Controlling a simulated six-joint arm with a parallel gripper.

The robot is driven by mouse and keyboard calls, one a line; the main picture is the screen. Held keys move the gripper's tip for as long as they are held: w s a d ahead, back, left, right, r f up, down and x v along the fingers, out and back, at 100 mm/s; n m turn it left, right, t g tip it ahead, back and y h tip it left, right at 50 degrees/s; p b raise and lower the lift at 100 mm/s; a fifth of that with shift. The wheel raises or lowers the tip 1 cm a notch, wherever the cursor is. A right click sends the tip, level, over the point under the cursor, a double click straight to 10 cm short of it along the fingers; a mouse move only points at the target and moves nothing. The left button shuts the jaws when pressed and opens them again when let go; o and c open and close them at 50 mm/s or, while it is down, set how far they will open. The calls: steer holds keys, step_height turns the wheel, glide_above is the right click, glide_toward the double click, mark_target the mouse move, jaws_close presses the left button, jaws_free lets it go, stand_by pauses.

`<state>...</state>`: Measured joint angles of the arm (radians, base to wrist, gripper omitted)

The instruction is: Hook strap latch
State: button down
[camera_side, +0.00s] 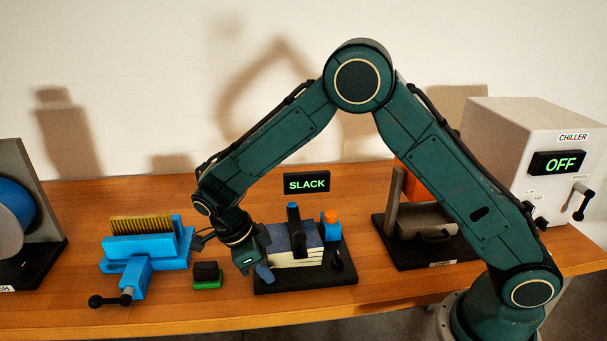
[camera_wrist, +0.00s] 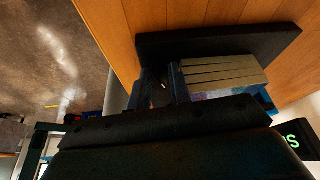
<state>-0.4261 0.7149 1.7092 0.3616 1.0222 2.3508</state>
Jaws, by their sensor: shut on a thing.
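The strap fixture has a black base (camera_side: 318,284) and a stack of pale layers (camera_side: 300,259). A dark upright strap or arm (camera_side: 293,226) crosses the stack. A sign behind it (camera_side: 306,183) reads SLACK. My gripper (camera_side: 258,266) is low at the left of the stack, shut on what looks like the strap's free end (camera_side: 265,274), a small grey-blue tab; the grip itself is mostly hidden. In the wrist view the base (camera_wrist: 220,36) and stack (camera_wrist: 222,76) show beyond a dark shape filling the bottom. I cannot see whether the latch is hooked.
A blue-and-orange post (camera_side: 331,226) stands at the stack's right. A blue vise (camera_side: 140,255) with a comb-like block and small green-and-black blocks (camera_side: 207,275) lie left. A chiller (camera_side: 530,150) reading OFF stands at the right. The table's front strip is clear.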

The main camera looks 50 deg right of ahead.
steer(key=shift+s+d+f, duration=0.15)
steer(key=shift+s+d, duration=0.15)
steer(key=shift+d, duration=0.1)
steer(key=c, duration=1.6)
jaws_free()
steer(key=shift+o, duration=0.2)
steer(key=shift+w+a, duration=0.1)
steer(key=shift+a, duration=0.1)
steer(key=shift+v, duration=0.9)
steer(key=v, duration=0.6)
steer(key=shift+a+r, duration=0.25)
steer(key=shift+r, duration=0.05)
steer(key=shift+o, duration=0.2)
steer(key=shift+w, duration=0.15)
